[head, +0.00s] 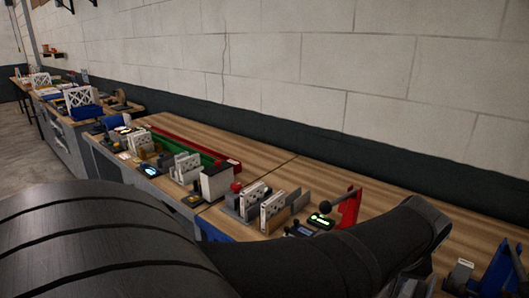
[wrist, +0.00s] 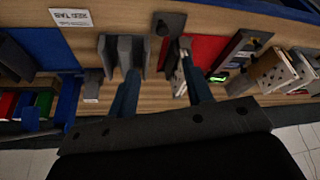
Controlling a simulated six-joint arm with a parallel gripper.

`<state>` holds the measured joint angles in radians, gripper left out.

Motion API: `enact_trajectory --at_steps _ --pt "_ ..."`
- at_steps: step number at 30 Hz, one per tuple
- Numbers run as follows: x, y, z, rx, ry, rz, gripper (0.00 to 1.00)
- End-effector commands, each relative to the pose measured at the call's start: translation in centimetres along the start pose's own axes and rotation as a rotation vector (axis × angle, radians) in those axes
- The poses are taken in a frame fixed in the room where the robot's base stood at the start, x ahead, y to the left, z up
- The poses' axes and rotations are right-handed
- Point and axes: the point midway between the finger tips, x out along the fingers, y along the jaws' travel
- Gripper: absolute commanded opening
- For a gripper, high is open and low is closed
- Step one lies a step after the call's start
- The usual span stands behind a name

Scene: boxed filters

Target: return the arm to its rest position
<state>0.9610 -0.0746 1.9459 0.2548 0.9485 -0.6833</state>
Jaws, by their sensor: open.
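My gripper (wrist: 158,72) shows in the wrist view with its two dark blue fingers spread apart. The left finger overlaps the lower part of a grey slotted holder (wrist: 123,50). The right finger is beside a small pale, dotted piece (wrist: 179,80) and in front of a red panel (wrist: 205,48); whether it touches either I cannot tell. In the head view my dark arm crosses the foreground to the lower right, and I cannot make out the fingers there.
The wooden bench (head: 295,172) holds white dotted boxes (head: 272,209) in grey holders, a red upright plate with a lever (head: 350,207), and a green-lit device (head: 321,221). Red and green trays (head: 185,146) stand behind. A block wall (head: 300,70) closes the back. Bare wood lies along the wall.

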Motion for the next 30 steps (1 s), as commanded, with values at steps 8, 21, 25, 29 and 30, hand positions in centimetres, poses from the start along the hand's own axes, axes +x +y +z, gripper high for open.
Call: enact_trajectory --at_steps 8,21,25,29,30 --pt "5.2 -0.1 0.0 -0.001 -0.004 -0.004 0.46" --pt "12.0 -0.1 0.0 -0.001 -0.003 -0.003 0.46" --pt "13.6 -0.1 0.1 0.001 -0.003 -0.004 0.46" --pt "14.7 -0.1 0.0 0.0 -0.002 -0.003 0.46" --pt "14.9 -0.1 0.0 0.0 -0.003 -0.003 0.46"
